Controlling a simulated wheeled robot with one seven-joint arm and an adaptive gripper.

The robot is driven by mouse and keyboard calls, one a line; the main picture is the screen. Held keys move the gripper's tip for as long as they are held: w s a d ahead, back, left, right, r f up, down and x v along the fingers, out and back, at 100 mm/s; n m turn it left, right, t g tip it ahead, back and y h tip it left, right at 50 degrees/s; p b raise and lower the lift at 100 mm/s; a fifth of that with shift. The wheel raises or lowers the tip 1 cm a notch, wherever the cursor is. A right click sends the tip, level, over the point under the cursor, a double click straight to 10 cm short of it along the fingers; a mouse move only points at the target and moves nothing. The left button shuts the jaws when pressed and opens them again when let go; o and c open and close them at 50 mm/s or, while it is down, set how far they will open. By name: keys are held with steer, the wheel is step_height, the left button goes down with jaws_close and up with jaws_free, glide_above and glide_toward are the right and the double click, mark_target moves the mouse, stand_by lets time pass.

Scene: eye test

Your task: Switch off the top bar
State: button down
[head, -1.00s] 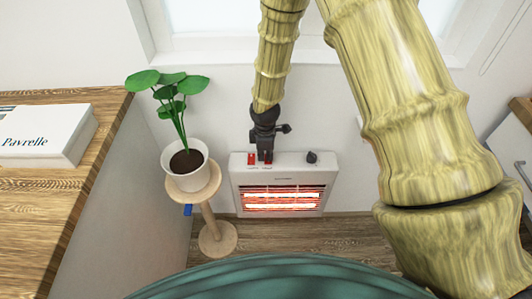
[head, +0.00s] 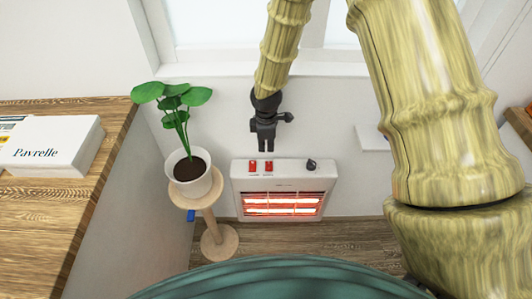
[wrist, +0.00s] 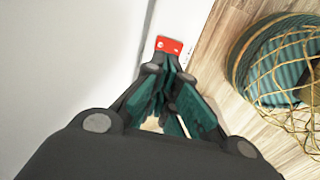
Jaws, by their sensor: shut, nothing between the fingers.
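The white heater (head: 234,185) stands against the wall under the window. Its upper bar (head: 283,201) and lower bar (head: 283,212) both glow orange-red. On its top are a left red switch (head: 253,168), a right red switch (head: 269,167) and a black knob (head: 311,164). Which way each switch is tipped is too small to tell. My gripper (head: 266,150) is shut and empty, just above the red switches and apart from them in the head view. In the wrist view, one red switch (wrist: 168,45) shows beyond my fingertips (wrist: 168,70); the fingers may hide the other.
A potted plant (head: 188,172) on a wooden stand (head: 212,200) is close left of the heater. A wooden counter (head: 45,225) with a white box (head: 50,146) lies farther left. The window sill (head: 200,72) is above. Bare floor (head: 345,235) shows in front.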

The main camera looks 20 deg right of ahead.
steer(key=shift+w+r, duration=0.15)
steer(key=shift+r, duration=1.3)
steer(key=shift+w+r, duration=0.15)
steer(key=shift+r, duration=1.3)
steer(key=shift+f, duration=0.1)
steer(key=s+f+m+y+p, duration=0.15)
steer(key=s+f+m, duration=0.55)
steer(key=s+f, duration=0.9)
steer(key=s+d+f+m, duration=0.1)
steer(key=s+m, duration=0.1)
steer(key=s, duration=0.5)
steer(key=s+d+f+m+h+p, duration=0.1)
steer(key=s+d+f+m, duration=0.1)
steer(key=s, duration=0.5)
steer(key=s+d+f+m, duration=0.1)
steer(key=s+m, duration=0.3)
steer(key=s, duration=0.3)
steer(key=shift+d+f+g, duration=0.3)
steer(key=shift+f+g, duration=0.1)
